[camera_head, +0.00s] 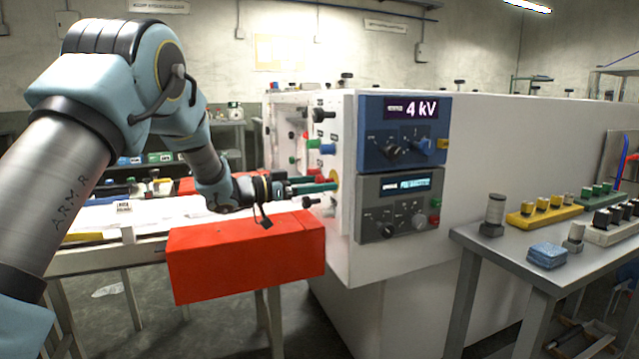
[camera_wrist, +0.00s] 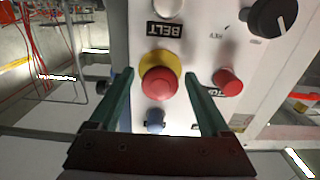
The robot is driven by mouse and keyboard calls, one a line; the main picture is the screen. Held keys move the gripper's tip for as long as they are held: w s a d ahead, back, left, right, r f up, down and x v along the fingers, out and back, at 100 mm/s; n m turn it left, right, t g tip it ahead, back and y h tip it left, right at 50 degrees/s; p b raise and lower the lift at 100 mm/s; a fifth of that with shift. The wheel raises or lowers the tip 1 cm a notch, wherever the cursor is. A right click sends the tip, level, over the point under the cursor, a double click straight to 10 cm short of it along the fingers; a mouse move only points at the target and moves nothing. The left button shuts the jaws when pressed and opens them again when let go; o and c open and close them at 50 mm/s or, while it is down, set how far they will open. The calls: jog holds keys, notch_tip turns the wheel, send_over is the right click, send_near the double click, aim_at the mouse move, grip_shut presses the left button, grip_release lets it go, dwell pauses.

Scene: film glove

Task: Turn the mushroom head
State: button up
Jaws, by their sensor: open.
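The mushroom head is a red round button (camera_wrist: 160,83) on a yellow collar (camera_wrist: 158,60), on the white panel below an upside-down BELT label in the wrist view. My gripper (camera_wrist: 159,76) is open, with one green finger on each side of the red head. Visible gaps separate both fingers from it in that picture; I cannot tell the exact depth. In the head view my gripper (camera_head: 334,184) reaches the end panel of the white machine (camera_head: 345,130), and a bit of the yellow collar shows by the fingertips. The red head is hidden there.
A smaller red knob (camera_wrist: 228,82) sits close right of my right finger. A blue knob (camera_wrist: 154,121) lies between the fingers, below the head. A black dial (camera_wrist: 272,17) is at upper right. A red box (camera_head: 245,262) stands under my wrist in the head view.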

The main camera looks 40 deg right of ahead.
jog(key=shift+d, duration=0.1)
grip_shut()
dwell(0.7)
